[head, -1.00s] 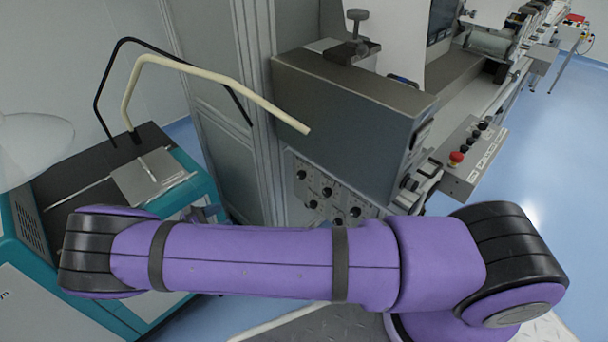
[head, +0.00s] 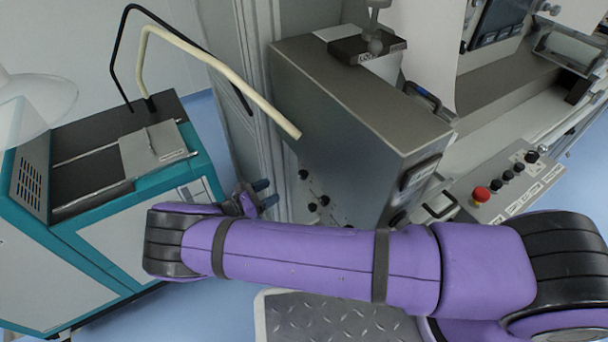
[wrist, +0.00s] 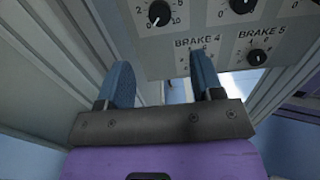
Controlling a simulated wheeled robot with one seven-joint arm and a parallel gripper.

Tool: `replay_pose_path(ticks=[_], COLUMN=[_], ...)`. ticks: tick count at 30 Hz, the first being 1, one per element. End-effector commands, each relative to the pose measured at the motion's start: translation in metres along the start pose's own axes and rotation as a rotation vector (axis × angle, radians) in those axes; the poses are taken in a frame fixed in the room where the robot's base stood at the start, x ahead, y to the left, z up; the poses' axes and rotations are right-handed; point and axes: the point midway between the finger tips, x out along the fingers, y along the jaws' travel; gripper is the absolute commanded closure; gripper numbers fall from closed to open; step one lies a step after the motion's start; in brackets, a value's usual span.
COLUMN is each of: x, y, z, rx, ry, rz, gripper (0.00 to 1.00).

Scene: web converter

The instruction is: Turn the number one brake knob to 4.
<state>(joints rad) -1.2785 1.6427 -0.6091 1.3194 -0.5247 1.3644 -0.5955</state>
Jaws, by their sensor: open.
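The brake panel shows in the wrist view, with the labels BRAKE 4 and BRAKE 5 readable. A black brake knob (wrist: 158,14) with a scale to 10 is at its top; its label is out of frame, so I cannot tell whether it is number one. The brake 5 knob (wrist: 258,57) is at the right. The brake 4 knob is mostly hidden by my right finger. My gripper (wrist: 163,66) is open and empty, its blue fingers below the top knob. In the head view my gripper (head: 266,193) is left of the panel knobs (head: 313,206).
A grey machine housing (head: 345,110) overhangs the panel. A bent cream bar (head: 225,75) reaches toward it. A teal cabinet (head: 110,220) stands left. A control box with a red button (head: 481,194) is at the right. A metal tread plate (head: 335,320) is below.

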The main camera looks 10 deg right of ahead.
Motion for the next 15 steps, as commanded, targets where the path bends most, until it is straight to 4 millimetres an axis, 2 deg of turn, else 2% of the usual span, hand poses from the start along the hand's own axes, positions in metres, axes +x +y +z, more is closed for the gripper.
replay_pose_path(ticks=[15], x=[0.082], y=[-0.001], z=[0.000], rx=[-0.001], ry=[-0.002], rz=[-0.002], gripper=[0.40])
